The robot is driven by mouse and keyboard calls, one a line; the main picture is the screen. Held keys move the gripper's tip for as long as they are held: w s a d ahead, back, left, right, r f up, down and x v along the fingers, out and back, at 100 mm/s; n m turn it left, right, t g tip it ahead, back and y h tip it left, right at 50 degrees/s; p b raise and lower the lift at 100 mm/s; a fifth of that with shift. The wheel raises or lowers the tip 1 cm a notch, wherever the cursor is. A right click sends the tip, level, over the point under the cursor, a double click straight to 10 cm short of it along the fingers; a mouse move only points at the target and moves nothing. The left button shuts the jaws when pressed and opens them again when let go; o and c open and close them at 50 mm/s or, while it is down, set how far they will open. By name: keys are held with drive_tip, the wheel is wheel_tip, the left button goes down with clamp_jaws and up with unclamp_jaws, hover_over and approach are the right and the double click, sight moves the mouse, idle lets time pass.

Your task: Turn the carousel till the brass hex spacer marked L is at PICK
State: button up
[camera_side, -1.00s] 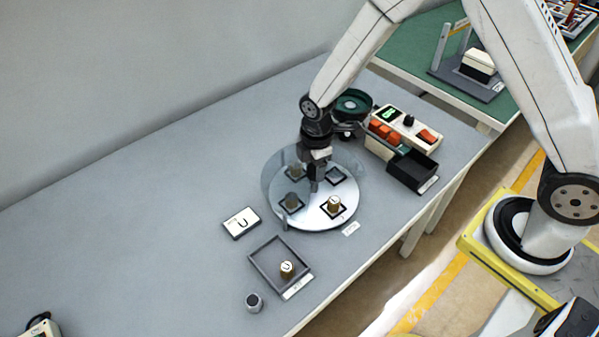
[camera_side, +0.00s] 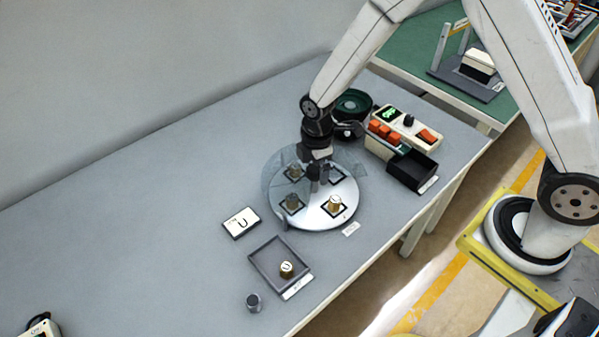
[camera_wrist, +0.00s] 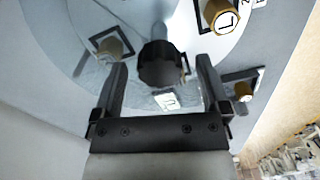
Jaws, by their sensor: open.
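The carousel (camera_side: 315,217) is a pale round disc with black square nests. A brass hex spacer (camera_side: 334,204) sits in its front-right nest, beside a white label (camera_side: 351,228) too small to read. In the wrist view this spacer's top reads L (camera_wrist: 226,20). Two duller spacers stand in the back-left nest (camera_side: 294,173) and front-left nest (camera_side: 292,203); their marks cannot be read. The back-right nest (camera_side: 337,176) looks empty. My gripper (camera_side: 319,174) is open over the disc's middle. In the wrist view a dark ribbed knob (camera_wrist: 160,66) shows between its fingers; contact cannot be told.
A clear guard curves around the carousel's left side. A grey tray (camera_side: 262,250) holds a brass spacer (camera_side: 287,269). A control box (camera_side: 404,128) and black bin (camera_side: 412,170) stand behind right.

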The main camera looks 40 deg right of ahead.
drive_tip(key=shift+r, duration=3.9)
drive_tip(key=shift+s+d+r+m, duration=0.2)
drive_tip(key=shift+s+d+m, duration=0.1)
drive_tip(key=shift+m, duration=0.1)
drive_tip(key=s+d+r+m+t, duration=0.2)
drive_tip(key=s+d+r+m, duration=0.2)
drive_tip(key=s+d+m, duration=0.3)
drive_tip(key=s+m, duration=0.4)
drive_tip(key=m, duration=0.3)
drive_tip(key=shift+s+d+m+t, duration=0.2)
drive_tip(key=shift+s+m+t, duration=0.1)
drive_tip(key=shift+s, duration=0.1)
